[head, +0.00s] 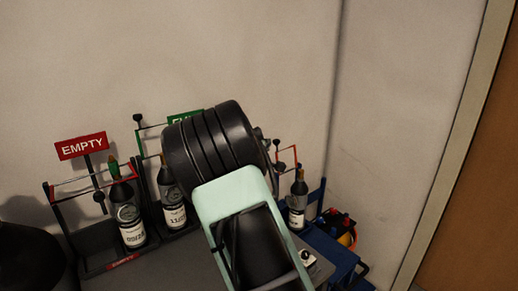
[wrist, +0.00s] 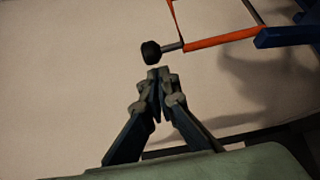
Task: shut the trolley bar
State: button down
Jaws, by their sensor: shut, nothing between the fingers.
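The trolley bar, orange-red with a black knob (wrist: 151,52) on a grey stem, shows in the wrist view (wrist: 222,37). It runs from the knob to a blue part at the upper right. My gripper (wrist: 160,75) is shut and empty, its fingertips just below the knob. I cannot tell whether they touch. In the head view a red bar (head: 287,148) shows just right of my arm, above a dark bottle (head: 298,200) by a blue trolley (head: 345,262). My arm hides part of this area, and my fingertips are hard to make out there.
At left, a dark rack holds a bottle (head: 130,215) under a red EMPTY sign (head: 81,146). Another bottle (head: 172,200) stands beside it, near a partly hidden green sign (head: 185,117). A plain wall is close behind. A bin with colourful items (head: 342,228) is at right.

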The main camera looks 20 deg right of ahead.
jog(key=shift+s+d, duration=0.25)
jog(key=shift+s, duration=0.05)
jog(key=shift+s, duration=0.1)
jog(key=s+d+f+m+t+h+b, duration=0.1)
jog(key=s+d+f+m+b, duration=0.1)
jog(key=s+b, duration=0.4)
jog(key=s+d+f+m+t+h+b, duration=0.1)
jog(key=s+d+f+m+t+b, duration=0.1)
jog(key=s+f+b, duration=0.3)
jog(key=shift+s+d+f+m+b, duration=0.2)
jog(key=shift+s+d+m+b, duration=0.55)
jog(key=shift+s+b, duration=0.4)
jog(key=shift+s, duration=0.15)
dwell(0.5)
